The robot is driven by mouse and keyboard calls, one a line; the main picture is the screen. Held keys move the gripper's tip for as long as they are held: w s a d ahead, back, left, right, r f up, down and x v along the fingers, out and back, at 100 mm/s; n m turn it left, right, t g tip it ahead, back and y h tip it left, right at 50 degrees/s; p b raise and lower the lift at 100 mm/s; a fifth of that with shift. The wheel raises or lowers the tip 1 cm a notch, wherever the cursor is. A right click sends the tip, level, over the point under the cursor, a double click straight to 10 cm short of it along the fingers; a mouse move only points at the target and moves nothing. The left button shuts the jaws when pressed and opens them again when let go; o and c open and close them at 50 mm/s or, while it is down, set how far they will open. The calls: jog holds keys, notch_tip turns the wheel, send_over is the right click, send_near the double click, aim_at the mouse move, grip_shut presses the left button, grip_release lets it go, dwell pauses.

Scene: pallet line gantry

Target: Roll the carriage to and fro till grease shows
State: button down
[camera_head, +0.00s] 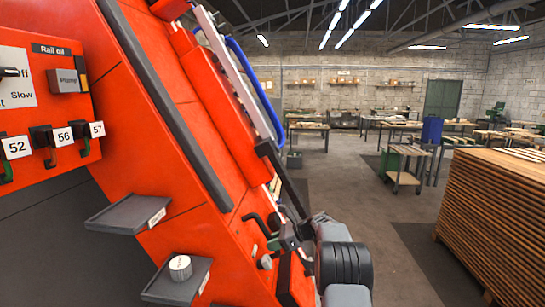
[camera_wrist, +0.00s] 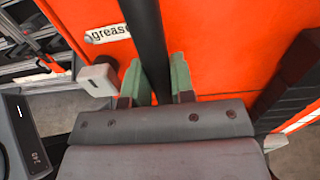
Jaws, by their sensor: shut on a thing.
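My gripper (camera_wrist: 158,78), with green fingers, is closed around a dark round bar (camera_wrist: 148,30) in the wrist view. The bar runs up out of the picture in front of an orange panel (camera_wrist: 215,50). A white label reading "grease" (camera_wrist: 108,32) is on that panel, just left of the bar. A pale grey block (camera_wrist: 97,80) sits left of the fingers. In the head view my gripper (camera_head: 290,238) is at the lower right edge of the orange machine (camera_head: 165,195). I cannot make out which part is the carriage, and I see no grease itself.
A panel with hooks numbered 52, 56 and 57 (camera_head: 56,140) and a "Rail oil" pump switch (camera_head: 68,80) is at left. Two small grey shelves (camera_head: 125,212) jut out; the lower holds a round knob (camera_head: 180,267). Stacked boards (camera_head: 510,210) stand right, with open floor between.

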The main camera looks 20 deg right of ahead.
aim_at(263, 235)
jog(key=shift+w+d+r, duration=0.35)
jog(key=shift+w+d, duration=0.05)
jog(key=shift+w, duration=0.15)
jog(key=shift+w+d, duration=0.25)
jog(key=shift+w, duration=0.25)
jog(key=shift+w+d+f, duration=0.15)
jog(key=shift+w+d, duration=0.15)
jog(key=shift+w, duration=0.35)
jog(key=shift+w+d+f, duration=0.1)
jog(key=shift+w+d, duration=0.25)
jog(key=shift+w, duration=0.3)
jog(key=shift+w+d+f, duration=0.15)
jog(key=shift+w+d, duration=0.15)
jog(key=shift+w, duration=0.35)
jog(key=shift+w+d, duration=0.3)
jog(key=shift+w, duration=0.2)
jog(key=shift+w+d, duration=0.3)
jog(key=shift+w, duration=0.2)
jog(key=shift+s+a, duration=0.15)
jog(key=shift+s, duration=0.15)
jog(key=shift+s+a+f+b, duration=0.15)
jog(key=shift+s+f+b, duration=0.1)
jog(key=shift+b, duration=1.65)
